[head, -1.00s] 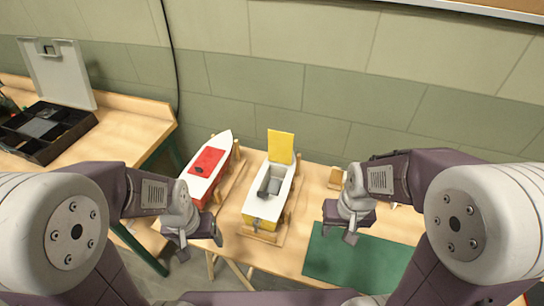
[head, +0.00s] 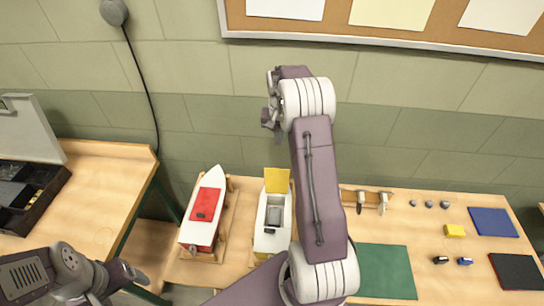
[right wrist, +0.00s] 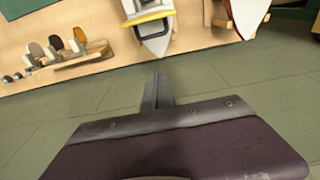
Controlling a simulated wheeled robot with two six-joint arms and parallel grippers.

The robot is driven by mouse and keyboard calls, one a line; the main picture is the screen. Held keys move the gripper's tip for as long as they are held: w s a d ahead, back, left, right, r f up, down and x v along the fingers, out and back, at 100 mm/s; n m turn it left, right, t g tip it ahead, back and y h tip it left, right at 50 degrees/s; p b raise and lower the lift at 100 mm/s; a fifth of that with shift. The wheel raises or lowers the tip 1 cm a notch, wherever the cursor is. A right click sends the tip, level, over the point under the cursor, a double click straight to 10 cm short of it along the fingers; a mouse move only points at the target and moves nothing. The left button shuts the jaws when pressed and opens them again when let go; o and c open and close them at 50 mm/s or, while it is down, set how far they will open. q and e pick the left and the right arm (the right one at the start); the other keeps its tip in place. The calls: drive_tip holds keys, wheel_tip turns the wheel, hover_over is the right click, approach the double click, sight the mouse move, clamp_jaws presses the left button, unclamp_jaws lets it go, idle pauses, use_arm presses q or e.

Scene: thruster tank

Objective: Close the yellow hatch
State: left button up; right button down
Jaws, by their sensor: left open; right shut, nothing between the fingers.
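The yellow hatch (head: 277,180) stands raised at the bow end of the white boat (head: 264,240), whose grey-lined compartment (head: 273,214) is open. In the right wrist view the hatch (right wrist: 152,16) shows as a yellow strip near the top, with the white bow (right wrist: 157,42) below it. My right gripper (head: 268,116) is shut and empty. It is high, in front of the wall and past the bow, apart from the hatch; its fingers (right wrist: 158,92) also show in the right wrist view. My left gripper (head: 128,276) is open and empty at the lower left, away from the boat.
A red-hatched boat (head: 206,204) sits on a stand just left of the white boat. My right arm crosses close beside the white boat. The wall (head: 190,80) is behind.

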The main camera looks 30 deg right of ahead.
sight(277, 178)
wheel_tip(277, 178, down, 9)
drive_tip(key=s+a+p, duration=0.2)
drive_tip(key=p, duration=0.3)
drive_tip(key=shift+p, duration=0.3)
drive_tip(key=shift+f, duration=0.1)
drive_tip(key=shift+w, duration=0.1)
